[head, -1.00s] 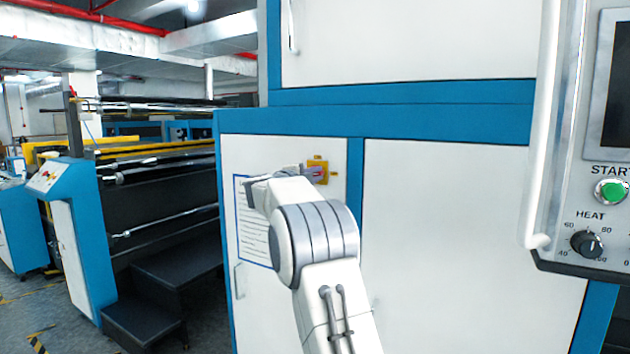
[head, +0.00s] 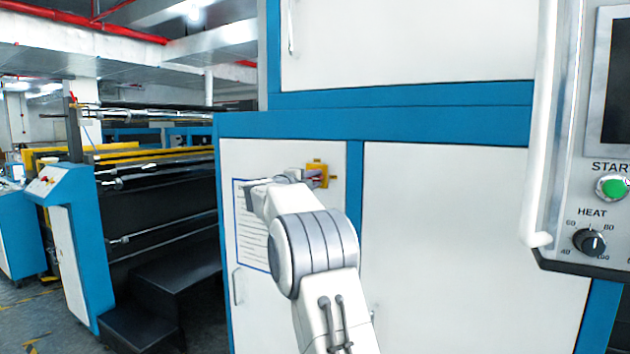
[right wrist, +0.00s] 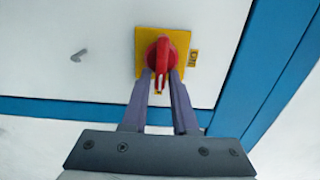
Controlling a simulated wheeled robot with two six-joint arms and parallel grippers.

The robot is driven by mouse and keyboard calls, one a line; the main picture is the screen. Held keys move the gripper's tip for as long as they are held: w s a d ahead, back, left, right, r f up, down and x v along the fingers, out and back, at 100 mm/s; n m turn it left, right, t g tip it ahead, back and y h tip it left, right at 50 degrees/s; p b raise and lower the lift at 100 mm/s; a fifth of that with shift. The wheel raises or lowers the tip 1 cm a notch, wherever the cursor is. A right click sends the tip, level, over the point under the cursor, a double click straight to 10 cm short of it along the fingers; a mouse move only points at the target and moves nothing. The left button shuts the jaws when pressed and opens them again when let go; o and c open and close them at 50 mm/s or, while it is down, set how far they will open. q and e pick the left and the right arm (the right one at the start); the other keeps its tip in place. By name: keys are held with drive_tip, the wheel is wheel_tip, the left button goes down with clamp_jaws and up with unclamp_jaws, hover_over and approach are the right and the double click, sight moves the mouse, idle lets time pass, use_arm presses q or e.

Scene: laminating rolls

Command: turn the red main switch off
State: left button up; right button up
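The red main switch (right wrist: 163,60) sits on a yellow plate (right wrist: 148,41) on a white cabinet door. In the right wrist view its handle points down, towards my gripper. In the head view the yellow plate (head: 330,170) shows near the door's top right, with the switch mostly hidden by my gripper. My right gripper (right wrist: 162,76) is open, its two dark fingers either side of the handle's lower end, with a narrow gap between them. I cannot tell whether they touch it. It also shows in the head view (head: 311,176). My left gripper is out of view.
A blue-bordered paper sheet (head: 256,225) is on the same door, behind my arm. A control panel (head: 570,255) with a green start button, a heat knob and a white handrail stands at the right. Black steps (head: 170,290) and roller machinery lie left.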

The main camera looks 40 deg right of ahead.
drive_tip(key=shift+o, duration=0.6)
drive_tip(key=shift+a, duration=0.15)
drive_tip(key=b+v, duration=0.3)
drive_tip(key=v, duration=0.7)
drive_tip(key=shift+a, duration=0.15)
